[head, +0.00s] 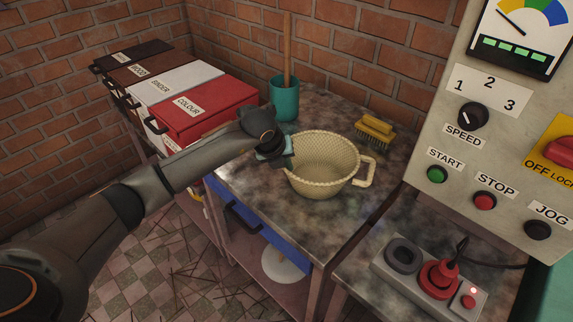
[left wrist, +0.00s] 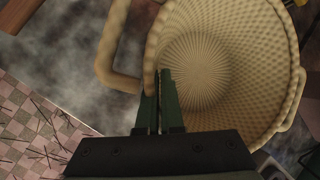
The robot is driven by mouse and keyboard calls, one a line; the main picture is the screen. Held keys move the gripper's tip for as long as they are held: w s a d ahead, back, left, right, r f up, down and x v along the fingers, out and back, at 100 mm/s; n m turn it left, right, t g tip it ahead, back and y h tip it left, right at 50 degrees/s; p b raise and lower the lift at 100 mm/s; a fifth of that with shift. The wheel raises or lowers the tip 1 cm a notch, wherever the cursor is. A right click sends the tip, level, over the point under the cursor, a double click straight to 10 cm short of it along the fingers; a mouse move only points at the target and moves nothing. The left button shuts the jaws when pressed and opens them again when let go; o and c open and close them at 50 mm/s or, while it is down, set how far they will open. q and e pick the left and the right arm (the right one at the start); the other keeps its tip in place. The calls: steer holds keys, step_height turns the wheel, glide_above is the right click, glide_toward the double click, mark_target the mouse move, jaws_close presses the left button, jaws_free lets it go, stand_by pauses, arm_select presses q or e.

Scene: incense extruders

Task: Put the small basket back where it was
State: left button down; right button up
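The small basket (head: 325,170) is cream, woven and empty, with a handle on its right side in the head view. It is upright at the worktable (head: 262,188); I cannot tell whether its base touches the top. My left gripper (head: 281,152) is at the basket's left rim. In the left wrist view the basket (left wrist: 225,55) fills the upper right, and the gripper fingers (left wrist: 160,100) are close together with the rim pinched between them, one finger inside and one outside, near a handle (left wrist: 108,60). My right gripper is not in view.
A teal pot (head: 284,100) with a wooden stick and a yellow brush (head: 375,130) stand behind the basket. Labelled boxes, including the red COLOUR box (head: 205,108), line the left. A control panel (head: 500,130) and a switch box (head: 425,278) are at right. The table's front is clear.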

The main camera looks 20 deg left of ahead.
arm_select(q)
steer(key=c, duration=1.1)
jaws_free()
steer(key=v, duration=1.2)
